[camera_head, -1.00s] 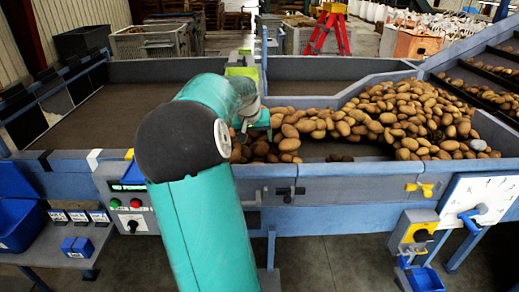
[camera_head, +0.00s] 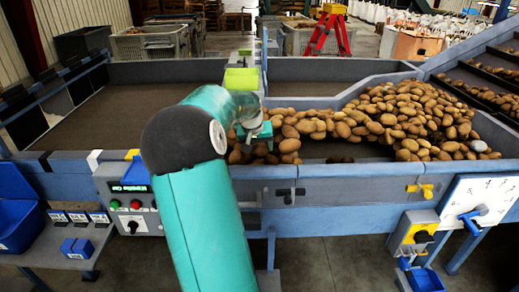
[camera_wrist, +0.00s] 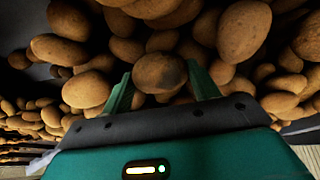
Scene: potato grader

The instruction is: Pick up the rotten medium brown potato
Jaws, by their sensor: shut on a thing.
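In the wrist view, my gripper (camera_wrist: 160,88) is shut on a brown potato (camera_wrist: 158,70) with a dark grey patch on its right side. The potato sits between the two green fingers, one at its left and one at its right. Other brown potatoes lie close around and beyond it. In the head view, my gripper (camera_head: 262,131) is at the left end of the potato heap (camera_head: 400,115), low over the belt. The held potato cannot be told apart there, as my arm covers part of that area.
A dark potato (camera_head: 340,158) lies on the bare belt below the heap. A grey lump (camera_head: 478,146) lies at the heap's right end. A yellow-green bin (camera_head: 241,80) stands behind my arm. The left belt (camera_head: 140,115) is empty. Blue side walls (camera_head: 330,172) edge the belt.

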